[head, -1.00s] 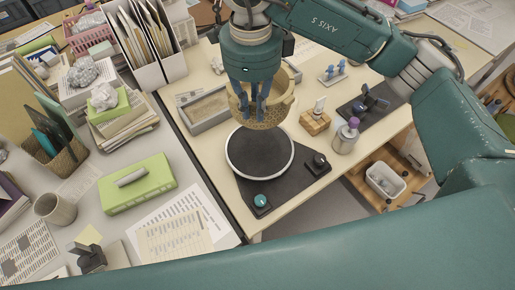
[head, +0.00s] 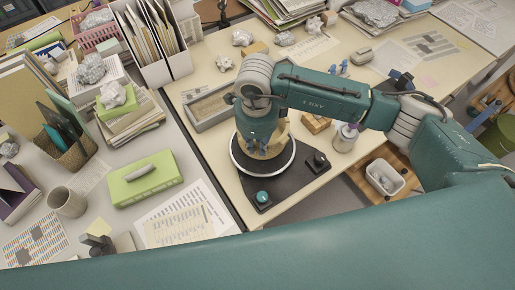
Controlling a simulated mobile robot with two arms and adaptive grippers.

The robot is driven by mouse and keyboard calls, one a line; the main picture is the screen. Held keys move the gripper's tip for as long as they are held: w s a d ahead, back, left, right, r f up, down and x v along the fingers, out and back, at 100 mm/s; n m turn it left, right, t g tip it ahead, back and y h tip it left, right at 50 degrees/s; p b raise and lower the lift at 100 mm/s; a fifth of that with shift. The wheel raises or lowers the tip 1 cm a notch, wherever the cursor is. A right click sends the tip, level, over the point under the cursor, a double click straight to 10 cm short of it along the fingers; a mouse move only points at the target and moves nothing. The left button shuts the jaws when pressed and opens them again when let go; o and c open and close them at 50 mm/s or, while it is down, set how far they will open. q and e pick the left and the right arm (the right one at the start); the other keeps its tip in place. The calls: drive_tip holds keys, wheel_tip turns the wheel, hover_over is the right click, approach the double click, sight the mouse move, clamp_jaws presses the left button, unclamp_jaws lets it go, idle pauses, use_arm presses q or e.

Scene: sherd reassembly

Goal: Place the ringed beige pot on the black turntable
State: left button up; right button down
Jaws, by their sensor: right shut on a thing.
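The black turntable (head: 240,165), a dark disc with a pale rim on a dark square base, sits on the cream table in the middle of the view. My right gripper (head: 258,148) is over the disc, pointing down and shut on the beige pot (head: 282,137). The pot is mostly hidden behind the gripper; part of its side shows to the right. It is over the disc, but I cannot tell whether it touches it. My left gripper is not in view.
A teal knob (head: 263,197) and a black knob (head: 319,159) are on the turntable's base. A grey tray (head: 204,121) is behind left. A wooden block (head: 317,124) and a purple-capped jar (head: 346,139) stand to the right. A green box (head: 146,180) lies on the left desk.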

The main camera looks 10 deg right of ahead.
sight(258, 154)
wheel_tip(258, 154, down, 3)
drive_tip(key=shift+w+r+p, duration=0.1)
drive_tip(key=shift+r+p, duration=0.05)
drive_tip(key=shift+p, duration=0.15)
drive_tip(key=shift+f, duration=0.2)
drive_tip(key=c, duration=1.7)
unclamp_jaws()
drive_tip(key=shift+r, duration=0.1)
drive_tip(key=shift+s+a+r+b, duration=0.15)
drive_tip(key=shift+r+b, duration=0.85)
drive_tip(key=shift+r, duration=2.05)
drive_tip(key=shift+s+d+r+b, duration=0.15)
drive_tip(key=shift+r+b, duration=0.8)
drive_tip(key=shift+r, duration=2.05)
